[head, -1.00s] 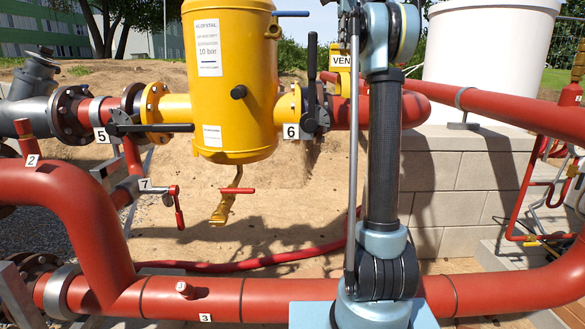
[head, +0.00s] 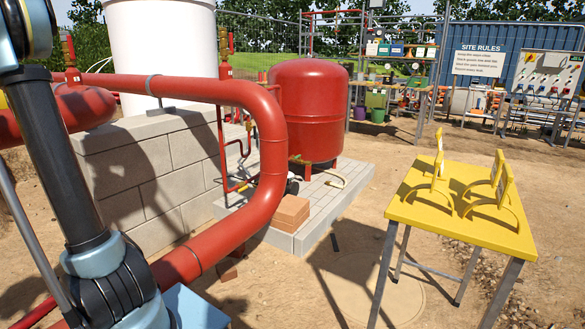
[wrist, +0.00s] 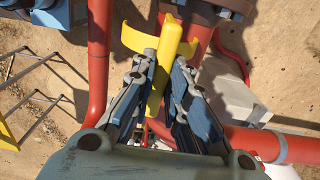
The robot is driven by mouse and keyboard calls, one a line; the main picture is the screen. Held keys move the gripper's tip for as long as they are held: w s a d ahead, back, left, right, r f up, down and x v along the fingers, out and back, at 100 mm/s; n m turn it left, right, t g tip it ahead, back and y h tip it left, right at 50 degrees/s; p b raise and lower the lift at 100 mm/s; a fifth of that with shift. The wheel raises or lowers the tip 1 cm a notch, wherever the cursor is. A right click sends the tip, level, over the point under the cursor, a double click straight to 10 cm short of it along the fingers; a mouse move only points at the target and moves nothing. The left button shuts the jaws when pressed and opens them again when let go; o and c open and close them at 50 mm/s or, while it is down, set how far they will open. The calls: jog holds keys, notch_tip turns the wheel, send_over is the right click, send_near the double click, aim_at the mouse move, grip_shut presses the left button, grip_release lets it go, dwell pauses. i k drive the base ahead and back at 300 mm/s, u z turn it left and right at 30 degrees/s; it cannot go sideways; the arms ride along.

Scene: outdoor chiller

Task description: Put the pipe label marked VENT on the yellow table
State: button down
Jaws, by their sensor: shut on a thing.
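A yellow pipe label (wrist: 172,45) with a curved clip shows in the wrist view. My gripper (wrist: 165,75) is shut on it, with one finger on each side. Its written face is turned away, so I cannot read it now. I cannot tell whether it touches the red pipe behind it. The yellow table (head: 470,226) stands at the right of the head view. Three yellow labels with curved clips stand on it: one at the back left (head: 438,165) and two on the right (head: 497,168) (head: 505,186). My gripper is out of the head view.
A thick red pipe (head: 270,140) bends beside my arm, before a block wall (head: 150,165). A red tank (head: 308,105) stands on a paved plinth with bricks (head: 291,216). Sandy ground (head: 355,240) lies open between plinth and table. A pipe (wrist: 285,147) crosses the wrist view's lower right.

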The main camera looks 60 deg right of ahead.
aim_at(472, 173)
jog(key=z, duration=0.25)
jog(key=k, duration=1.15)
jog(key=z, duration=2.75)
jog(key=i, duration=0.9)
jog(key=z, duration=0.1)
